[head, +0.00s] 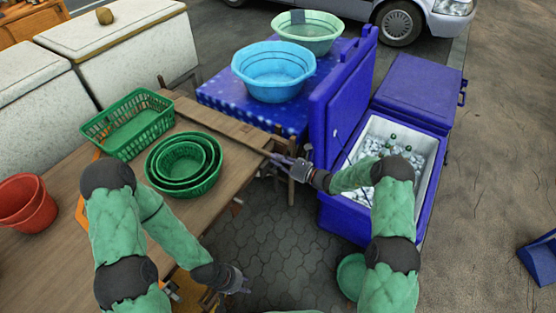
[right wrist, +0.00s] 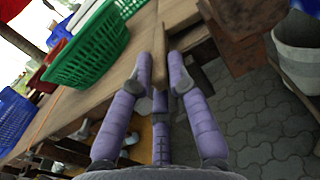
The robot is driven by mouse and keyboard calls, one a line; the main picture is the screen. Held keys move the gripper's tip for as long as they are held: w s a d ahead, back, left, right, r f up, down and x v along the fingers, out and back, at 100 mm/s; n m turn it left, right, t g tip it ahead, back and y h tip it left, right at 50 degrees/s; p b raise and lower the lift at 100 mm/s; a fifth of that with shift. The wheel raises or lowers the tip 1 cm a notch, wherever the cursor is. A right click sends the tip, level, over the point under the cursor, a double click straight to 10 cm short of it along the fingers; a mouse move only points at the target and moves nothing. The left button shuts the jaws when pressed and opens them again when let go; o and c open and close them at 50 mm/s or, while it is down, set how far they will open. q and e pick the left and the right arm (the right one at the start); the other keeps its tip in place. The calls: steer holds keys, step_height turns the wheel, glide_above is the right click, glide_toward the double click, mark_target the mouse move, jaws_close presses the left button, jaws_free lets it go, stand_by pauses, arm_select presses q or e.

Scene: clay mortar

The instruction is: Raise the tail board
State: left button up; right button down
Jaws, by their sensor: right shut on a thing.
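A long narrow wooden board (head: 222,124) runs along the far edge of the wooden table (head: 60,235); I take it to be the tail board. Its near end reaches my right gripper (head: 279,160). In the right wrist view, the purple-grey fingers of my right gripper (right wrist: 160,78) close around the wooden piece (right wrist: 159,48), which runs away from me. Part of the grip is hidden by the fingers. My left gripper (head: 238,284) hangs low beside the table over the paving, apart from the board; its finger opening is unclear.
A green basket (head: 128,138) and nested green bowls (head: 184,160) stand on the table near the board. Red pots (head: 27,200) stand at left. A blue cooler of ice (head: 345,195) is under my right arm. Blue basin (head: 272,82) sits on a blue-covered table. Paving (head: 280,225) is open between.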

steer(key=shift+w+d+r+m+p, duration=0.15)
steer(key=shift+r+m+p, duration=0.25)
steer(key=shift+r+m, duration=0.2)
steer(key=shift+w+d+r+m+p, duration=0.15)
steer(key=shift+r+m+p, duration=0.2)
steer(key=shift+r+m, duration=0.2)
steer(key=shift+w+d+r+m+p, duration=0.15)
steer(key=shift+w+r+m+p, duration=0.1)
steer(key=shift+r+m, duration=0.35)
steer(key=shift+w+d+r+m+p, duration=0.15)
steer(key=shift+w+r+m+p, duration=0.2)
steer(key=shift+m, duration=0.3)
steer(key=shift+w+d+r, duration=0.15)
steer(key=shift+d+r, duration=0.1)
steer(key=shift+r, duration=0.2)
